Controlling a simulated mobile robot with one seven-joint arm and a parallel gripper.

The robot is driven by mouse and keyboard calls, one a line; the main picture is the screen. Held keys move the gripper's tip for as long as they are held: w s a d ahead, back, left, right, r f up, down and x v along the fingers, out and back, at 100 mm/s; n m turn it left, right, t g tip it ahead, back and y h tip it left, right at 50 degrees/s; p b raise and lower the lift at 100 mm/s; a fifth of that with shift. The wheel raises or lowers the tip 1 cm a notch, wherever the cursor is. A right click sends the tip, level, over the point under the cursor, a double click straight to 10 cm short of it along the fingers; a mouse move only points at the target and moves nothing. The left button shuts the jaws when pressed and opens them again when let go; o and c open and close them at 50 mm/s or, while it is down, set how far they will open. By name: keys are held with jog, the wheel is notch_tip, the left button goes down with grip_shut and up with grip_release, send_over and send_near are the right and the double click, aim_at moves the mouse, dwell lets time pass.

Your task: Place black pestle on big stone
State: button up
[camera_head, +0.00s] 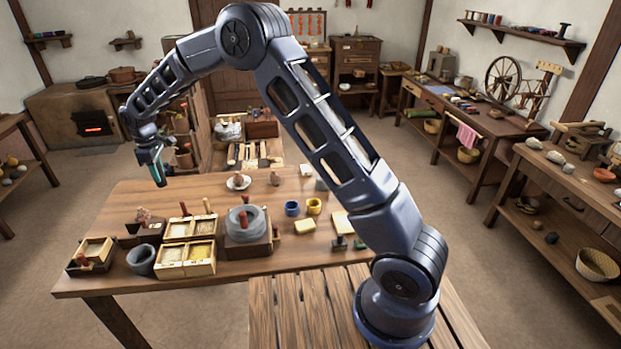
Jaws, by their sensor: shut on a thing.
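My gripper (157,170) is at the left, raised above the far left part of the wooden table (330,262), pointing down. It is shut on a small dark thing that looks like the black pestle; the fingers hide most of it. The big stone (246,217), a round grey quern stone with a hole on top, sits in a wooden box frame in the middle of the table. It is to the right of my gripper and nearer the camera, well apart from it. A red handle stands up by the stone.
Wooden boxes of grain (187,258), a dark stone mortar (142,260) and a small tray (92,252) stand left of the stone. Blue (292,208) and yellow (314,206) pots stand right of it. The table's far left corner is clear.

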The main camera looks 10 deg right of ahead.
jog(key=w+d+r+m, duration=0.1)
jog(key=w+d+m, duration=0.1)
jog(key=w+d, duration=0.3)
jog(key=w+d+r+m, duration=0.1)
jog(key=w+d, duration=0.5)
jog(key=d, duration=0.8)
jog(key=w+d+m, duration=0.3)
jog(key=w+d, duration=0.2)
jog(key=d, duration=0.5)
jog(key=shift+w+d+r+m, duration=0.15)
jog(key=shift+w+r+m, duration=0.15)
jog(key=shift+r, duration=0.1)
jog(key=d+m, duration=0.1)
jog(key=d, duration=0.4)
jog(key=w+d+m, duration=0.1)
jog(key=d, duration=0.5)
jog(key=w+d+r+m, duration=0.1)
jog(key=d, duration=0.4)
jog(key=shift+w+d+m, duration=0.25)
jog(key=shift+d+m, duration=0.05)
jog(key=shift+d, duration=0.1)
jog(key=m, duration=0.3)
send_over(324, 183)
jog(key=w, duration=0.3)
jog(key=f, duration=1.9)
jog(key=shift+s+d, duration=0.1)
jog(key=shift+d, duration=0.1)
jog(key=shift+f, duration=0.15)
